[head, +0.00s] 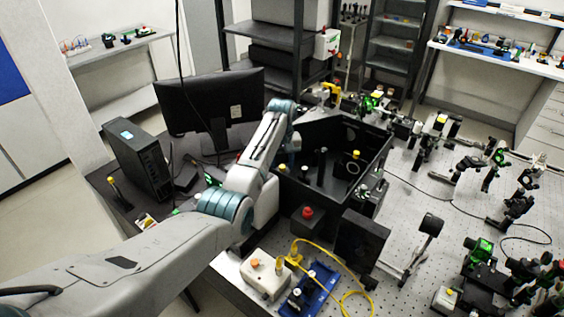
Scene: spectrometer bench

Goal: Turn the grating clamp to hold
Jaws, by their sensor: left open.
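The black open-topped spectrometer box (380,158) stands on the bench in the middle of the head view. Inside it are dark upright posts (322,158) and a round mount with a yellow top (355,155). I cannot tell which part is the grating clamp or how it is turned. My left arm comes in from the lower left and bends over the box's left side. My left gripper (293,140) is at the box's back left corner, small and partly hidden by my wrist; it is open, and I see nothing held in it. My right gripper is out of view.
A monitor (210,100) and a black computer tower (136,160) stand left of the box. A red button (308,212), a beige control box (265,274) and a yellow cable (345,290) lie in front. Several optics mounts crowd the perforated bench (410,200) at right.

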